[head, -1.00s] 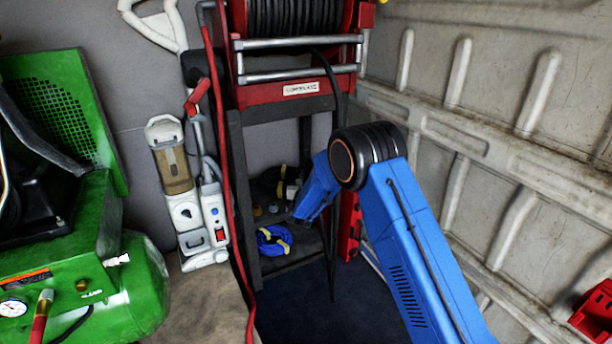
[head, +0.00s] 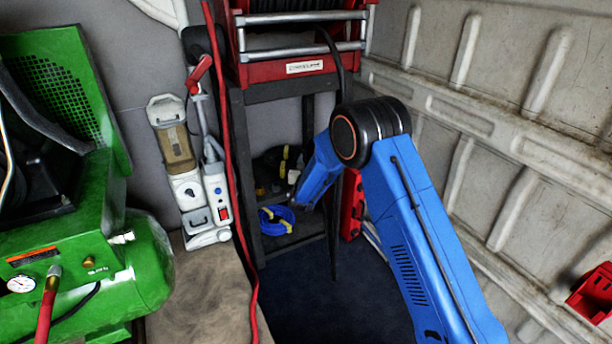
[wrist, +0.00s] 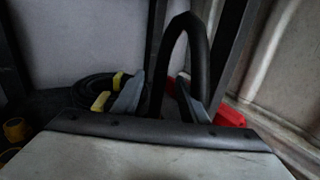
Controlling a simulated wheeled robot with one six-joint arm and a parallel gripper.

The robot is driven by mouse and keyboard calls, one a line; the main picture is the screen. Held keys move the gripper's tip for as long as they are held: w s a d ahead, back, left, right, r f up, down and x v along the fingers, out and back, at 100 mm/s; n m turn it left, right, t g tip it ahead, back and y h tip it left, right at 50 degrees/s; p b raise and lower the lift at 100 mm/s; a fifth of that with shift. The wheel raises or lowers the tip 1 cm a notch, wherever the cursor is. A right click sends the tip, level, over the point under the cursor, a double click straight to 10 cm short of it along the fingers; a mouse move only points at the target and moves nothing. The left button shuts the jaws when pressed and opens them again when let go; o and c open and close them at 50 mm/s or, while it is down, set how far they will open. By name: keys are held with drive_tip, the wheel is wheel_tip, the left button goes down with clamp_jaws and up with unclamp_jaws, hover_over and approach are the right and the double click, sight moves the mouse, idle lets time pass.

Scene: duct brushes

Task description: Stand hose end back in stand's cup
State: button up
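A black hose (head: 341,75) comes down from the reel at the top and passes behind my blue arm. Its lower length (head: 333,255) hangs to a tip over the dark floor. In the wrist view a black hose (wrist: 186,22) arches up in a loop, with one leg showing between the fingers of my gripper (wrist: 160,92). The two grey fingers stand well apart; I cannot tell whether they touch the hose. In the head view my arm hides the fingers. I cannot make out the stand's cup in either view.
A green compressor (head: 75,255) and a white vacuum (head: 190,185) stand left. A red hose (head: 232,150) hangs beside the frame. The ribbed wall (head: 480,120) bounds the right.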

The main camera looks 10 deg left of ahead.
drive_tip(key=s, duration=1.4)
drive_tip(key=s+d+r+m+g+h, duration=0.25)
drive_tip(key=d+r+m+h, duration=0.2)
drive_tip(key=d, duration=0.55)
drive_tip(key=s+d+r+m+g+h, duration=0.1)
drive_tip(key=s+d+r+m+h, duration=0.35)
drive_tip(key=d, duration=0.65)
drive_tip(key=s+d+r+m+g+h, duration=0.1)
drive_tip(key=d+r+m+g+h, duration=0.1)
drive_tip(key=d+r+m, duration=0.6)
drive_tip(key=s+d+r+m+g, duration=0.3)
drive_tip(key=s+d+m+g, duration=0.3)
drive_tip(key=s+d, duration=0.95)
drive_tip(key=s+d+m+g+y, duration=0.2)
drive_tip(key=s+d+m+g, duration=0.15)
drive_tip(key=s, duration=0.65)
drive_tip(key=s+a+m+t+y, duration=0.1)
drive_tip(key=s+a+m+y, duration=0.2)
drive_tip(key=s, duration=0.6)
drive_tip(key=s+a+m+y, duration=0.4)
drive_tip(key=s+m, duration=0.3)
drive_tip(key=s, duration=0.2)
drive_tip(key=shift+a+f+t+y, duration=0.2)
drive_tip(key=shift+f+t+y, duration=0.25)
drive_tip(key=shift+y, duration=0.25)
